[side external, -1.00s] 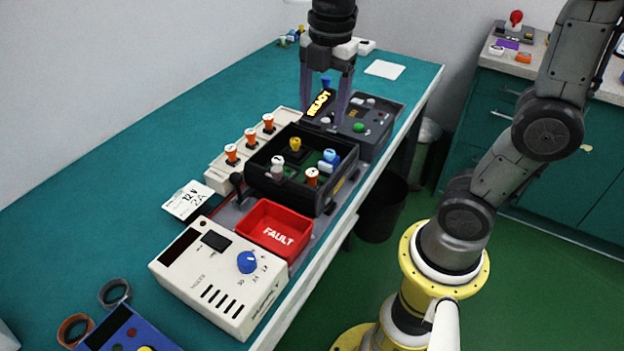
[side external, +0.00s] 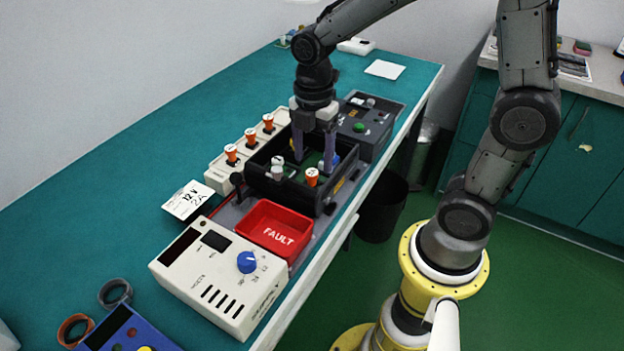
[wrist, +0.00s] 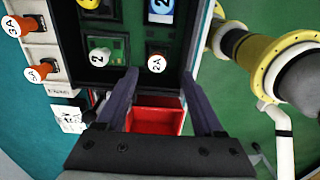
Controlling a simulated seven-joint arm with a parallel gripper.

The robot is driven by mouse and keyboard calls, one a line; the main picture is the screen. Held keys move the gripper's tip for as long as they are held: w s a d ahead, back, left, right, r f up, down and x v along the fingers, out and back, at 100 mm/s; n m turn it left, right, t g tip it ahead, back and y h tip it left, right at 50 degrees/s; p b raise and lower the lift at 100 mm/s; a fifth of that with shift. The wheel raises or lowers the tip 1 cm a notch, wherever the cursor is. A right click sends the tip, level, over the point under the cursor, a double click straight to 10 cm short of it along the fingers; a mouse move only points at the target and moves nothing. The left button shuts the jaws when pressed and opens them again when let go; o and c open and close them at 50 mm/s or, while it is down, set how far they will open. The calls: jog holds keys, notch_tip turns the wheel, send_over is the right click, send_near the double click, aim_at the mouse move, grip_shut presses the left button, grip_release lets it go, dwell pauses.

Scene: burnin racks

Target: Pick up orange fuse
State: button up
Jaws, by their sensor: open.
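An orange fuse (side external: 312,177) with a white cap stands upright in the near right part of the black box (side external: 263,187). In the wrist view its cap, marked 2A (wrist: 157,63), shows just beyond the fingertips, roughly centred between them. My gripper (side external: 314,160) is open and empty, pointing down over the black box. In the side view its fingers come down behind the orange fuse. More orange fuses (side external: 231,154) stand in a row on the cream rack (side external: 217,177) to the left.
A white fuse (side external: 277,169) and a blue fuse (side external: 335,160) share the black box. The red FAULT tray (side external: 272,229) and a cream tester (side external: 218,278) stand in front. A dark grey unit (side external: 365,127) stands behind. The green bench (side external: 110,180) is clear at left.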

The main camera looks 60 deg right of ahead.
aim_at(312, 172)
jog(key=f, duration=0.4)
jog(key=shift+w+d, duration=0.15)
jog(key=shift+w, duration=0.05)
grip_shut()
